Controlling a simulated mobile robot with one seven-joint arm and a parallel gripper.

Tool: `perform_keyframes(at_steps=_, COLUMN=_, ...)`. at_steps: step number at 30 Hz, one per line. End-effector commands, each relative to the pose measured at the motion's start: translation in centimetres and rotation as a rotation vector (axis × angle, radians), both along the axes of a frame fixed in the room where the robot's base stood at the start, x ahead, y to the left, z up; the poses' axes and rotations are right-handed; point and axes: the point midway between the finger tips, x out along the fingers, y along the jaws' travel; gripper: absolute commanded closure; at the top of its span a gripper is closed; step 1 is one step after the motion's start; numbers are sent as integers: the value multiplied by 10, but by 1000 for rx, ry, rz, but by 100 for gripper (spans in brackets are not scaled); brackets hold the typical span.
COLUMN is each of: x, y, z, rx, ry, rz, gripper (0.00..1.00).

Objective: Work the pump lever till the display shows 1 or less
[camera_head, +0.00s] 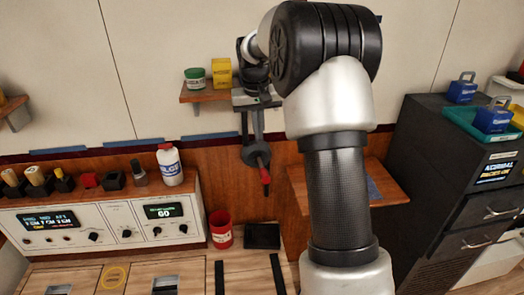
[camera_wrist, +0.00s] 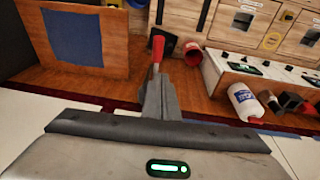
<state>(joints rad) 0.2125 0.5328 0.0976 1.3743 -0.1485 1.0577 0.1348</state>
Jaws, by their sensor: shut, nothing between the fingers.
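The red grip of a lever (camera_head: 265,176) shows just below my gripper, in front of the wooden back panel. It also shows in the wrist view (camera_wrist: 157,48), straight beyond the fingers. My gripper (camera_head: 257,153) points down with its fingers together and empty; in the wrist view its fingers (camera_wrist: 156,78) overlap the lower part of the lever. I cannot tell whether they touch it. The rest of the lever and its mount are hidden. A display (camera_head: 163,211) on the white console at left seems to read 60. A wider display (camera_head: 52,220) beside it is too small to read surely.
A white bottle (camera_head: 170,165) stands on the console's top shelf, and a red cup (camera_head: 220,230) stands right of the console. A small shelf (camera_head: 205,94) with a green jar and yellow box is left of my gripper. A dark cabinet (camera_head: 440,175) stands at right.

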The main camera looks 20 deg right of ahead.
Motion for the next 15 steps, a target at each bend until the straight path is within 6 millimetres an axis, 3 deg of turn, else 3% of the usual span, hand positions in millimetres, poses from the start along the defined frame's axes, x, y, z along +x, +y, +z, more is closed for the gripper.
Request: perform_keyframes(at_steps=15, x=13, y=-10, z=-98, rx=1, ry=4, rz=0, gripper=100)
